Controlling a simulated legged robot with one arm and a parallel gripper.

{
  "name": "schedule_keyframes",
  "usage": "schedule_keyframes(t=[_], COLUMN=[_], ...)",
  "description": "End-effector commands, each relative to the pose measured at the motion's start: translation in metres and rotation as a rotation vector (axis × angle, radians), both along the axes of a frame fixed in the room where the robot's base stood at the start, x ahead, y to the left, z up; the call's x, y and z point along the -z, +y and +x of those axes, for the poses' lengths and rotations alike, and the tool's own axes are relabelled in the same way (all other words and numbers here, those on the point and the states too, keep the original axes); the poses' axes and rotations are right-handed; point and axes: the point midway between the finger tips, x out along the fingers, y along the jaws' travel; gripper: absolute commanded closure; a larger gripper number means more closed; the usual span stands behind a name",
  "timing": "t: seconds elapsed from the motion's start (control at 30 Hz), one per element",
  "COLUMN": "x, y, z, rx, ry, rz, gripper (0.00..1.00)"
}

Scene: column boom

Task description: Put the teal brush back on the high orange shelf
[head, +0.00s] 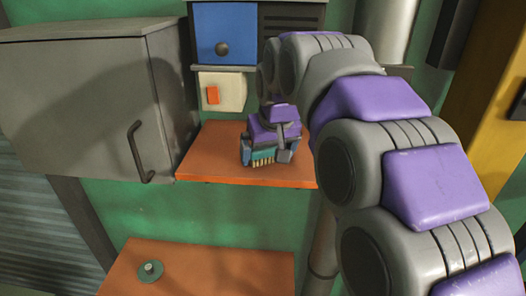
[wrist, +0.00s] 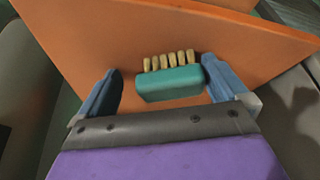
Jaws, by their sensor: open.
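The teal brush (head: 264,153) with tan bristles is at the high orange shelf (head: 212,155), near its front right part in the head view. My gripper (head: 265,158) is at the same spot, with its blue fingers on either side of the brush. In the wrist view the brush (wrist: 172,85) lies between the open fingers (wrist: 158,66), with a gap at the left finger and the right finger close to it. The orange shelf (wrist: 130,35) fills the background there. Whether the brush rests fully on the shelf is hard to tell.
A grey cabinet (head: 80,95) with a dark handle stands left of the shelf. A blue box (head: 224,32) and a cream switch panel (head: 221,92) are above it. A lower orange surface (head: 215,275) holds a green round knob (head: 150,270). A pipe (head: 322,250) runs below right.

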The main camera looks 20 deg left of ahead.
Motion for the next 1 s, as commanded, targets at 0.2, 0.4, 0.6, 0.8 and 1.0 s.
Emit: schedule_keyframes(t=[0.2, 0.4, 0.6, 0.8, 1.0], x=[0.005, -0.009, -0.038, -0.064, -0.085], y=[-0.013, -0.009, -0.008, -0.014, -0.023], z=[0.000, -0.003, -0.014, -0.022, -0.029], rx=[0.006, 0.007, 0.006, 0.005, 0.006], ry=[0.013, 0.008, 0.002, 0.002, 0.001], rz=[-0.021, -0.021, -0.022, -0.020, -0.016], gripper=[0.00, 0.00, 0.00, 0.00, 0.00])
